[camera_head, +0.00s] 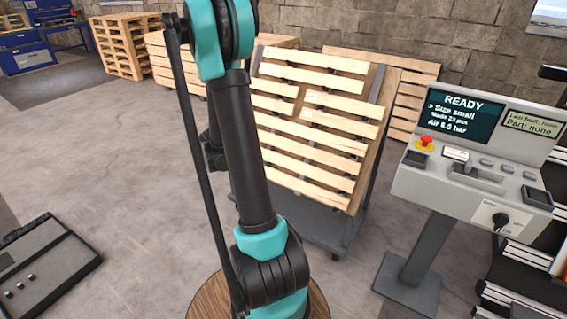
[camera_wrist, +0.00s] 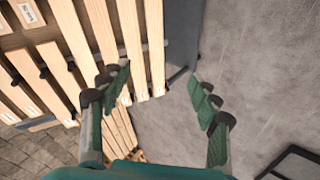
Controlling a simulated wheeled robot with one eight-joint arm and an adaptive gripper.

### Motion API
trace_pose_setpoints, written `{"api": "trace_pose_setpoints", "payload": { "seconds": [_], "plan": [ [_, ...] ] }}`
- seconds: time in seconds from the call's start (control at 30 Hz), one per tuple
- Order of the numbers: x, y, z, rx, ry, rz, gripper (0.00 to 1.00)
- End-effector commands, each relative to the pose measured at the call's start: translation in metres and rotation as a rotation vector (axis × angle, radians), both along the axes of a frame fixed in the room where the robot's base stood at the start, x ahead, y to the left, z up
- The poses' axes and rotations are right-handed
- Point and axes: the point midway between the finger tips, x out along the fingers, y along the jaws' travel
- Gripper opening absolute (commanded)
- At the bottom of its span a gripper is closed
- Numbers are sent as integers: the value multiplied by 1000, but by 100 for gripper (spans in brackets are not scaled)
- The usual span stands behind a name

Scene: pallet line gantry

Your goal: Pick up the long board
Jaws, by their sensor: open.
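Pale wooden boards, several of them long (camera_head: 310,158), lie in rows across a tilted rack (camera_head: 372,140) in the middle of the head view. Shorter boards (camera_head: 340,104) share the rack; I cannot tell which single board is meant. In the wrist view, long boards (camera_wrist: 131,40) fill the upper left. My gripper (camera_wrist: 158,92) is open, with nothing between its fingers. Its left finger overlaps the ends of the boards in the picture; its right finger is over bare floor. The gripper is not visible in the head view.
A control console (camera_head: 470,180) with a READY screen stands right of the rack. Stacked pallets (camera_head: 124,45) are at the back left, by a stone wall (camera_head: 400,30). A grey case-like unit (camera_head: 42,265) lies at lower left.

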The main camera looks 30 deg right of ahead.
Motion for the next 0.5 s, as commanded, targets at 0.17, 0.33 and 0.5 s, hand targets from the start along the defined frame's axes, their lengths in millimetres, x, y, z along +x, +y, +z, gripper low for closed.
{"api": "trace_pose_setpoints", "payload": {
  "seconds": [0.17, 0.33, 0.5],
  "plan": [
    [41, -50, -34, -137, 27, 11, 62],
    [69, -94, -71, -267, 61, 23, 62],
    [84, -130, -108, -379, 97, 33, 62]
  ]
}}
